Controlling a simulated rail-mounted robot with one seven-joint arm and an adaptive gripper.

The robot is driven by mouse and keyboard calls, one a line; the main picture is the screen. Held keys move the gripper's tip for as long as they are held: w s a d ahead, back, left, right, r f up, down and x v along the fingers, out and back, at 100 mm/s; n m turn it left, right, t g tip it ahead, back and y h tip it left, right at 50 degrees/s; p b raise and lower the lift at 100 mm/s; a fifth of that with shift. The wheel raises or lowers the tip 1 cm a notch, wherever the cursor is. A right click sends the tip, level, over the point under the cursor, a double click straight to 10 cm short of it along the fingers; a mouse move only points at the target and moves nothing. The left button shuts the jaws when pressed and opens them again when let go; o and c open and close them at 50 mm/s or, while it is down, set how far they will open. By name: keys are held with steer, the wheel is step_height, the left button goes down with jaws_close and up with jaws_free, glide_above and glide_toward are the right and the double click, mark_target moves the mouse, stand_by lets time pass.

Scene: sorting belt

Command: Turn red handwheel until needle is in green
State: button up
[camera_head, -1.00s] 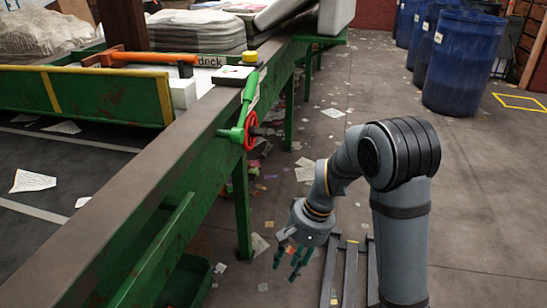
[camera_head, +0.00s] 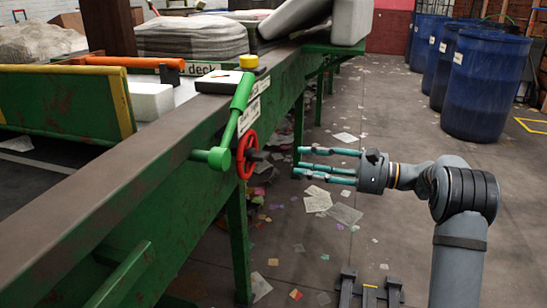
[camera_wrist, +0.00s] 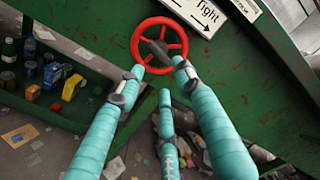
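The red handwheel (camera_head: 247,155) is mounted on the side of the green belt frame, beside a green lever (camera_head: 232,122). In the wrist view the handwheel (camera_wrist: 160,45) is seen nearly face-on, with a dark knob or hub piece across its middle. My gripper (camera_head: 298,162) is to the right of the handwheel in the head view, pointing left at it. Its teal fingers are spread open and empty, with a gap to the wheel. In the wrist view the fingertips (camera_wrist: 156,72) appear just below the wheel. The needle and green zone cannot be made out.
A label with "tight" and an arrow (camera_wrist: 208,14) is above the wheel. Blue barrels (camera_head: 487,85) stand at right; papers litter the floor.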

steer(key=b, duration=0.2)
glide_toward(247, 154)
steer(key=w+a+f, duration=0.1)
steer(key=w+a, duration=0.2)
steer(key=a, duration=0.1)
steer(key=shift+w+a+f, duration=0.1)
steer(key=shift+a+f, duration=0.1)
steer(key=shift+c, duration=1.2)
jaws_close()
